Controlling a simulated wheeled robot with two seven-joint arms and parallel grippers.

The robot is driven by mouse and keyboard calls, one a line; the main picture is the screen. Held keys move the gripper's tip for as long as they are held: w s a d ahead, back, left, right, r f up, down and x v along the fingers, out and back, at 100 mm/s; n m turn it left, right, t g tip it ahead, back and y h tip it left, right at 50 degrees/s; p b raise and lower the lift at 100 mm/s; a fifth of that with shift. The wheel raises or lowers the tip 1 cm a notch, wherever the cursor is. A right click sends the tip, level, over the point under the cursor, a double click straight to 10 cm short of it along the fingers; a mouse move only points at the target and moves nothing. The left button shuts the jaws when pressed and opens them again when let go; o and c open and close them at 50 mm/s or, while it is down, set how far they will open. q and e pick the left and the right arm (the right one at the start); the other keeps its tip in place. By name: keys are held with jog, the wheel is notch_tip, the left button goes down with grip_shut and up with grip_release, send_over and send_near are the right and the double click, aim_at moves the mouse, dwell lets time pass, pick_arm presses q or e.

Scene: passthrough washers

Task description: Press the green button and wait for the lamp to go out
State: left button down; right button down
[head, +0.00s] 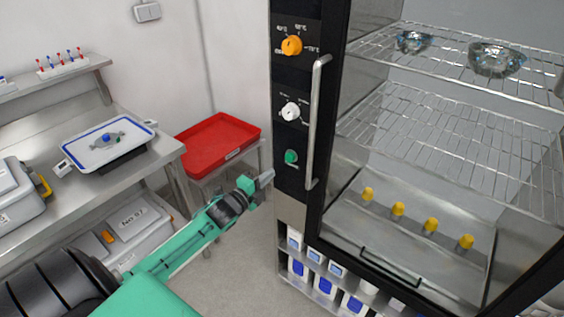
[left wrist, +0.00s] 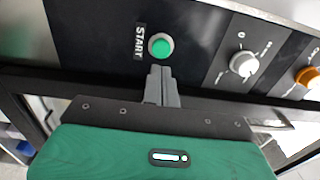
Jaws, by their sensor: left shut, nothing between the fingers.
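The green button (head: 291,157) is on the black control panel, below the white and orange knobs. In the left wrist view the green button (left wrist: 160,46) sits beside a START label. My left gripper (head: 266,177) is shut and empty, just left of and a little below the button in the head view. In the left wrist view its fingertips (left wrist: 160,71) point at the button and look close below it; I cannot tell whether they touch. No lit lamp can be made out. My right gripper is not in view.
A vertical door handle (head: 317,122) stands just right of the button. The glass-fronted washer holds wire racks with glass bowls (head: 496,60). A red tray (head: 217,143) on a cart and a steel bench (head: 77,133) stand to the left.

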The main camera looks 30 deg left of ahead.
aim_at(288, 159)
pick_arm(q)
jog(key=w, duration=0.2)
jog(key=w+p, duration=0.1)
jog(key=w, duration=0.2)
jog(key=shift+w+d+r+p, duration=0.25)
jog(key=shift+w+d+p, duration=0.05)
jog(key=shift+w+p, duration=0.1)
jog(key=shift+w+f, duration=0.1)
jog(key=shift+w, duration=0.6)
jog(key=shift+w, duration=0.1)
